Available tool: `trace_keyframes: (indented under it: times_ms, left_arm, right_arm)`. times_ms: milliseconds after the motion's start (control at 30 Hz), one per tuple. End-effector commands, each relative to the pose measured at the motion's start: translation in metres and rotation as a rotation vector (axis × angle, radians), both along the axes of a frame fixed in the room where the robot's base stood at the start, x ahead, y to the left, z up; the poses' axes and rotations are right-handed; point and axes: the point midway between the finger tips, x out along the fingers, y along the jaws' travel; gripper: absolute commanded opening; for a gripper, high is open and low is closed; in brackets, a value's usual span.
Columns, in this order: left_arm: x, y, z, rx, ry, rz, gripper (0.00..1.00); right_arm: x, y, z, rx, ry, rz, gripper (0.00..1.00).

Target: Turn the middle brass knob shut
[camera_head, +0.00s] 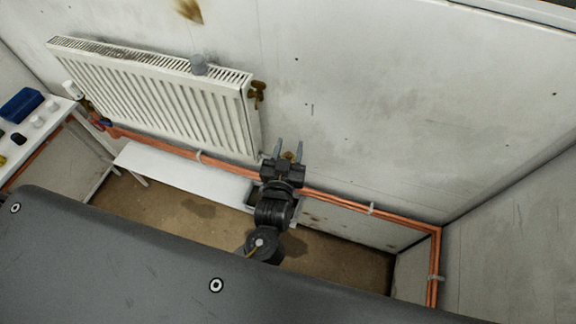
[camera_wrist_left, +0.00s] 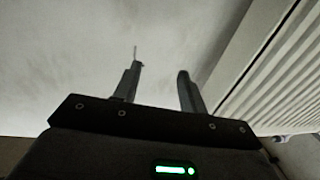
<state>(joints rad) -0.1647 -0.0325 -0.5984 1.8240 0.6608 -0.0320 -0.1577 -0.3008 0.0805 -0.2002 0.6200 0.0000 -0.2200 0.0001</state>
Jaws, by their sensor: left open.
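A brass fitting (camera_head: 258,92) sits at the upper right end of the white radiator (camera_head: 175,95). Another brass piece (camera_head: 290,157) shows partly behind my left gripper, low by the copper pipes; my gripper hides much of it. I cannot tell for certain which one is the middle knob. My left gripper (camera_head: 288,147) is open, fingers pointing up toward the wall, below and right of the radiator's end. In the left wrist view its two fingers (camera_wrist_left: 159,72) are apart with only the pale wall between them; no knob shows there. My right gripper is not in view.
Copper pipes (camera_head: 340,202) run along the wall's foot. A white bench (camera_head: 185,172) stands under the radiator. A grey cup-like thing (camera_head: 199,64) is on the radiator's top. A side table with a blue bin (camera_head: 21,105) is at far left. The right wall area is clear.

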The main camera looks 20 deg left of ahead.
Motion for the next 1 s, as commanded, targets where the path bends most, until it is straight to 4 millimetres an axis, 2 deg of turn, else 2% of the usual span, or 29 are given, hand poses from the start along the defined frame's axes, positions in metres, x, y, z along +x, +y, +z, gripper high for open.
trace_keyframes:
  times_ms: [33,200,400,1000]
  left_arm:
    - [-0.012,-0.003,0.000,-0.006,0.002,0.001,0.42]
    - [-0.044,-0.010,0.016,-0.004,0.002,0.002,0.42]
    - [-0.065,-0.016,0.027,-0.001,0.001,0.001,0.42]
    - [-0.070,-0.017,0.031,0.000,0.000,0.001,0.42]
  right_arm:
    - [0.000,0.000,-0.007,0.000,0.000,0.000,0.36]
    - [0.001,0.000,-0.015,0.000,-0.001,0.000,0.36]
    - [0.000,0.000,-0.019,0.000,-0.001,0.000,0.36]
    - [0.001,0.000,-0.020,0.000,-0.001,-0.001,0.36]
